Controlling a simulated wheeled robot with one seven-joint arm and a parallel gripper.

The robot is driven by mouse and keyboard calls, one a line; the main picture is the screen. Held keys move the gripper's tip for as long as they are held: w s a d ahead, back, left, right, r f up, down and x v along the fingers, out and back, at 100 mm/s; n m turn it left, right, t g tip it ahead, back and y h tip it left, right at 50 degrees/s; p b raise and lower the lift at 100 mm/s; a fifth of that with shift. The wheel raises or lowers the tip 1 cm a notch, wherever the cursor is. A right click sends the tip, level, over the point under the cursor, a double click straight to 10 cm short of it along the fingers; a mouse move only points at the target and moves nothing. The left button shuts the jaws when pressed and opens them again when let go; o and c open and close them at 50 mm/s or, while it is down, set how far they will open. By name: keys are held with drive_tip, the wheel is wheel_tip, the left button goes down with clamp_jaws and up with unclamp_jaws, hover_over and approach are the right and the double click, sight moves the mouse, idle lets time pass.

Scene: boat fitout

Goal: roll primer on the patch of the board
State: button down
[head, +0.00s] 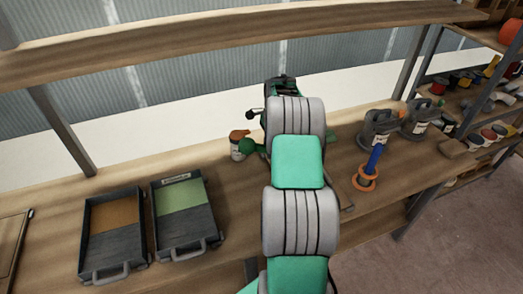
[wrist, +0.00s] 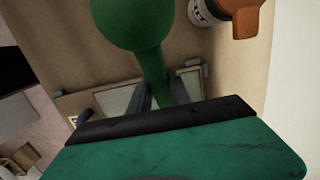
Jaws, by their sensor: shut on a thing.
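My gripper (wrist: 157,98) is shut on the narrow neck of a green round-headed thing (wrist: 130,22), whose head points away from the palm. I cannot tell whether it is a roller. In the head view my arm hides the gripper; a green rounded part (head: 250,146) shows just left of the arm. A framed board with pale panels (wrist: 112,100) lies beyond the fingers in the wrist view, partly hidden by them. No primer patch can be made out on it. A dark tray with a green area and a label (head: 182,196) stands on the bench.
A second dark tray with a brown area (head: 112,215) stands to its left. An orange-topped jar (head: 237,143) is close beside the green part. A blue and orange stand (head: 370,170) and grey cans (head: 378,128) are on the right. A shelf (head: 200,45) runs above.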

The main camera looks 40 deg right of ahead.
sight(262, 145)
drive_tip(key=shift+s+d, duration=0.25)
drive_tip(key=shift+d, duration=0.65)
drive_tip(key=d, duration=0.1)
drive_tip(key=s+d, duration=0.1)
drive_tip(key=d, duration=0.2)
drive_tip(key=shift+s+d+p, duration=0.25)
drive_tip(key=shift+d+p, duration=0.05)
drive_tip(key=shift+p, duration=0.05)
drive_tip(key=shift+a, duration=0.1)
drive_tip(key=shift+w+a+p, duration=0.1)
drive_tip(key=shift+w+a, duration=0.15)
drive_tip(key=shift+a, duration=0.5)
drive_tip(key=shift+w+a+p, duration=0.1)
drive_tip(key=shift+w+a, duration=0.15)
drive_tip(key=shift+a, duration=0.5)
drive_tip(key=shift+w+a+p, duration=0.1)
drive_tip(key=shift+w+a, duration=0.15)
drive_tip(key=shift+a, duration=0.5)
drive_tip(key=shift+w+a+p, duration=0.1)
drive_tip(key=shift+w+a, duration=0.1)
drive_tip(key=shift+a, duration=0.55)
drive_tip(key=shift+w+a+p, duration=0.1)
drive_tip(key=shift+w+a, duration=0.15)
drive_tip(key=shift+a, duration=0.55)
drive_tip(key=shift+w+a+p, duration=0.1)
drive_tip(key=shift+w+a, duration=0.1)
drive_tip(key=shift+a, duration=0.55)
